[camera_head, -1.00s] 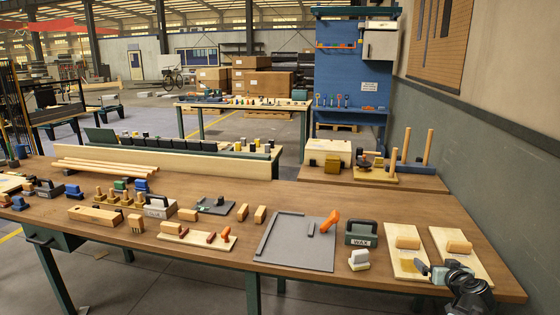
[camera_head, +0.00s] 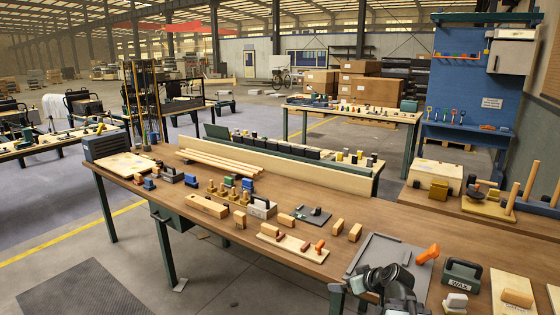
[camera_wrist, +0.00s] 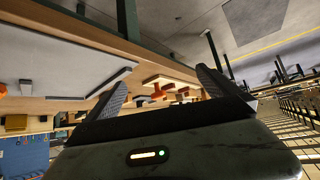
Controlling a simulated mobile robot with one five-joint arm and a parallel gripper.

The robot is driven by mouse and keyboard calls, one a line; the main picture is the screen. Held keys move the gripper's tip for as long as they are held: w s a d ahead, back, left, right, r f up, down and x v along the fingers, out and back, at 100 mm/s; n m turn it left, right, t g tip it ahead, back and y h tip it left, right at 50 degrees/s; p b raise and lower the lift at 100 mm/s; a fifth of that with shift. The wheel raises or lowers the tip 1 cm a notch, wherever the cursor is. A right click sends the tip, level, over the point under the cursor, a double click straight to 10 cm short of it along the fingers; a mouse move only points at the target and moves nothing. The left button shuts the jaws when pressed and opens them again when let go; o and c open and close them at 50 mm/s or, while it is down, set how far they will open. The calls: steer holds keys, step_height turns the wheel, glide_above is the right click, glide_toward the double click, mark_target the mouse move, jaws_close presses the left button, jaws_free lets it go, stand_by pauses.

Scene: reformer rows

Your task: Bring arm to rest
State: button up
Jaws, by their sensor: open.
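My gripper (camera_wrist: 160,82) is open, with its two dark fingers spread apart in the wrist view and nothing between them. In the head view my dark arm (camera_head: 392,282) shows at the lower right, in front of the grey tray (camera_head: 405,252). The wooden workbench (camera_head: 300,222) runs across the head view. The wrist view is upside down and shows the bench edge, the grey tray (camera_wrist: 60,65) at left and some small blocks beyond the fingers. Where the fingertips lie in the head view is unclear.
An orange-handled tool (camera_head: 428,254) lies on the tray. A dark green WAX holder (camera_head: 461,275) and a board with a wooden block (camera_head: 517,298) are to its right. Several blocks lie to its left.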

steer(key=s+a+f+n+g+p, duration=0.1)
steer(key=s+a+g, duration=0.15)
steer(key=a, duration=0.45)
steer(key=s+a+f+g+p, duration=0.1)
steer(key=s+a+f+g, duration=0.15)
steer(key=a, duration=0.45)
steer(key=s+d+f+m+g+h, duration=0.2)
steer(key=s+d+m+g+h, duration=0.1)
steer(key=s, duration=0.6)
steer(key=shift+s+d+m+g, duration=0.15)
steer(key=shift+d+m+g, duration=0.35)
steer(key=shift+d+m, duration=0.45)
steer(key=shift+a, duration=0.2)
